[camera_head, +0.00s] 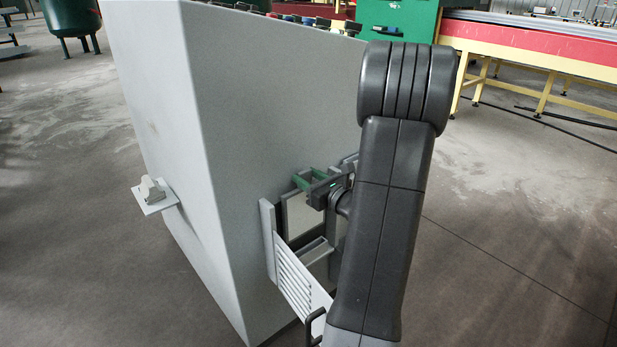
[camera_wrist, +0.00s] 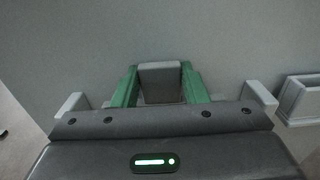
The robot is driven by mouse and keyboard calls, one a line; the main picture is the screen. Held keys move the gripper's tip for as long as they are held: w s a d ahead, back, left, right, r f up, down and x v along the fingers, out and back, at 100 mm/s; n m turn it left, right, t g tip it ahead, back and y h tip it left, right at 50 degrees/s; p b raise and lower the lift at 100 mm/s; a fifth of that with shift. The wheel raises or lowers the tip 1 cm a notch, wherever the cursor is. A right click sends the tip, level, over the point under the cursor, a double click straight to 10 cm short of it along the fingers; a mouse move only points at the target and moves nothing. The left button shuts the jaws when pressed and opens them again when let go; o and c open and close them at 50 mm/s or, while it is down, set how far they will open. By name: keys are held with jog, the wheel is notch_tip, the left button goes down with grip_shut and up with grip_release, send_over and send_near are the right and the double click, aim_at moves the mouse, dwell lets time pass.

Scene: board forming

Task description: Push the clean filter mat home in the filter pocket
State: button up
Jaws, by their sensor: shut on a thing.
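The clean filter mat shows in the head view as a pale flat panel with a grey edge (camera_head: 305,216), upright at the cabinet's face. My gripper (camera_head: 312,184) is at its upper edge, with green fingers pointing toward the cabinet. In the wrist view my gripper (camera_wrist: 160,76) is shut, its green fingers on either side of a grey block, which looks like the mat's grip (camera_wrist: 160,82). The filter pocket (camera_head: 268,240) is on the cabinet face around the mat; my arm hides its right part. How deep the mat sits cannot be told.
A louvred cover (camera_head: 298,279) with a black handle (camera_head: 315,325) stands out from the cabinet below the pocket. A small shelf (camera_head: 152,207) with a pale grey piece juts from the left side of the grey cabinet (camera_head: 250,110). A grey tray-like part (camera_wrist: 300,100) is at right in the wrist view.

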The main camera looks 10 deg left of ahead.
jog(key=b, duration=0.5)
send_over(306, 212)
notch_tip(306, 212, down, 7)
jog(key=shift+s+d+r, duration=0.2)
jog(key=shift+d, duration=0.2)
jog(key=shift+f+b, duration=2.4)
jog(key=shift+f, duration=0.4)
dwell(0.6)
jog(key=o, duration=1.1)
jog(key=p+v, duration=0.3)
jog(key=v, duration=1.1)
jog(key=shift+a, duration=0.1)
jog(key=shift+w+a, duration=0.1)
